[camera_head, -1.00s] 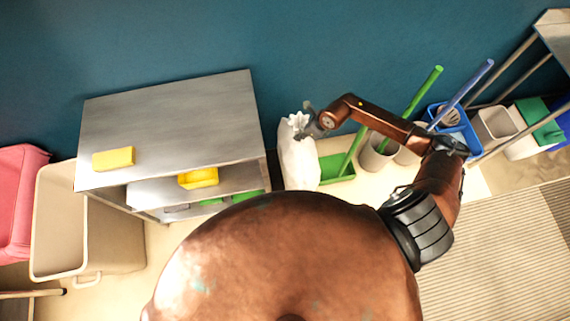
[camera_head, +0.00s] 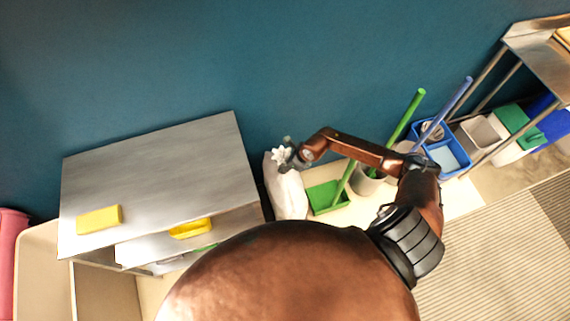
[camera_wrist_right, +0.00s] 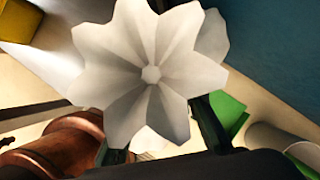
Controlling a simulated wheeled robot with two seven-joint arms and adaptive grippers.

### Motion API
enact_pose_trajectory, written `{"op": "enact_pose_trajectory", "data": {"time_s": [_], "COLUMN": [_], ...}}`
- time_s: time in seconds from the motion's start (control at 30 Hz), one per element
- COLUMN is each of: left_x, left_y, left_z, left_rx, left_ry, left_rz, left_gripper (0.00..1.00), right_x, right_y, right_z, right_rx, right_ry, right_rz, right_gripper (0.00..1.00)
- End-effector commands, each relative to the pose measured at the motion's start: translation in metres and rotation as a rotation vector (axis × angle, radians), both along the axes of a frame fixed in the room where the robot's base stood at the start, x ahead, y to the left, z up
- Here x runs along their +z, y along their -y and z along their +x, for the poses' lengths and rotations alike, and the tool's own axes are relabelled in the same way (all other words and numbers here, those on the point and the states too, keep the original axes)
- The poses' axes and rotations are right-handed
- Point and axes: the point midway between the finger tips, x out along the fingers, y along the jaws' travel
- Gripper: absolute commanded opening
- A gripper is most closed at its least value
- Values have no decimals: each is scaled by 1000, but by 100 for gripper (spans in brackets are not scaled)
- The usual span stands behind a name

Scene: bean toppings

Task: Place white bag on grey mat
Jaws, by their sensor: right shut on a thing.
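The white bag (camera_head: 287,196) stands upright on the floor against the wall, between the metal shelf and a green tray. Its gathered, pleated top flares out like a flower, and this top (camera_wrist_right: 150,72) fills the middle of the right wrist view. My right gripper (camera_head: 285,157) is shut on the bag's neck, just under the flared top. The fingertips are mostly hidden behind the pleats. A striped grey-beige mat (camera_head: 485,258) lies on the floor at the lower right, well apart from the bag. My left gripper is out of view.
The metal shelf (camera_head: 160,175) stands close to the left of the bag, with a yellow sponge (camera_head: 99,220) on top. The green tray (camera_head: 325,198) is close on the right. Farther right are grey pots, a blue bucket (camera_head: 447,155) and a metal rack with bins.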

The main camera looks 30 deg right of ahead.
Motion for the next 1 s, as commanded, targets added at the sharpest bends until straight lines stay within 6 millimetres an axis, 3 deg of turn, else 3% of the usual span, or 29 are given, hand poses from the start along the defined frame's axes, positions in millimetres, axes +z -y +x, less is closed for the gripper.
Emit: {"op": "enact_pose_trajectory", "data": {"time_s": [0.3,0.5,0.53,0.77,1.0], "left_x": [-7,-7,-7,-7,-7], "left_y": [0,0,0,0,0], "left_z": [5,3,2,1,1], "left_rx": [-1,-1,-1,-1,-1], "left_ry": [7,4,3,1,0], "left_rz": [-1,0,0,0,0], "left_gripper": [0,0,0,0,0], "right_x": [-31,-32,-35,-35,-34], "right_y": [-2,-2,-1,-1,-1], "right_z": [3,3,0,0,1], "right_rx": [0,1,1,1,1], "right_ry": [4,6,-2,-1,0], "right_rz": [4,2,-1,0,0], "right_gripper": [0,0,26,42,43]}}
